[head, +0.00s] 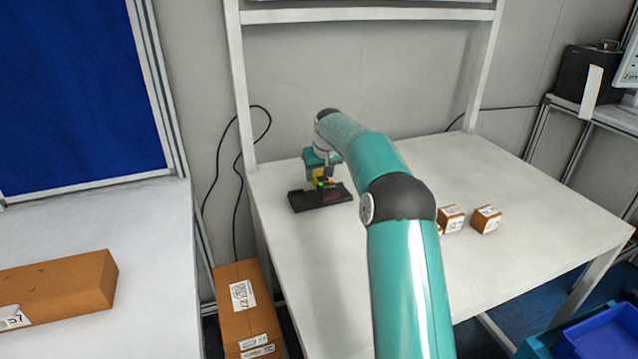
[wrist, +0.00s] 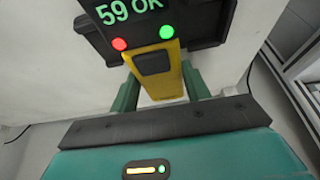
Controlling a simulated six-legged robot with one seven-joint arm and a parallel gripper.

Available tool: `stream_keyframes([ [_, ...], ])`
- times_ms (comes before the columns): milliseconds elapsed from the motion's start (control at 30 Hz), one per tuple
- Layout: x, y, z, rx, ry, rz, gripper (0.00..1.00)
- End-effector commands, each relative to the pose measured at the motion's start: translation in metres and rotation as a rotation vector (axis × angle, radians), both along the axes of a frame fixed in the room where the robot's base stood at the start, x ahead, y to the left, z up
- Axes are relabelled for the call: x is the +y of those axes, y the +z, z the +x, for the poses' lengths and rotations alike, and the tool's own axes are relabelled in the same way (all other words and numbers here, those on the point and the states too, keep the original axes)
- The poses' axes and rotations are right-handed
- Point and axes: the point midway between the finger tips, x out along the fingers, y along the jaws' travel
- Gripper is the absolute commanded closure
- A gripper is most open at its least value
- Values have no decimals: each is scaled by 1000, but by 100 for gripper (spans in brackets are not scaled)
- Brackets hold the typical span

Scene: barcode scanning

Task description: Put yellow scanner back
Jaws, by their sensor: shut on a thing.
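The yellow scanner (wrist: 168,85) is between the two green fingers of my gripper (wrist: 160,92) in the wrist view, and the gripper is shut on it. Its far end meets the black holder (wrist: 205,28), which shows "59 OK", a red light and a green light. In the head view my gripper (head: 319,178) is at the black holder (head: 330,198), near the table's left back edge. I cannot tell whether the scanner is fully seated.
The white table (head: 310,265) is largely bare. Small brown boxes (head: 486,219) with labels stand right of my arm, one partly hidden by it. A larger carton (head: 248,310) is left of the table. A frame post (head: 239,90) rises behind the holder.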

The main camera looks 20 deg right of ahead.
Motion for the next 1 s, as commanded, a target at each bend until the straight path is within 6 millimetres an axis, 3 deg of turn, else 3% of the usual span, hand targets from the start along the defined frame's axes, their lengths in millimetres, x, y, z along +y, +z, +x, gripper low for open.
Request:
stream_keyframes([
  [167, -2, -11, 9, 0, 0, 0, 83],
  [367, -2, -37, 8, 0, 0, 0, 83],
  [733, -2, -42, 8, -2, 0, -1, 83],
  [767, -2, -43, 8, 0, 0, -1, 51],
  [800, -2, -43, 8, -1, 0, -1, 44],
  [1000, -2, -43, 8, 0, 0, -1, 44],
])
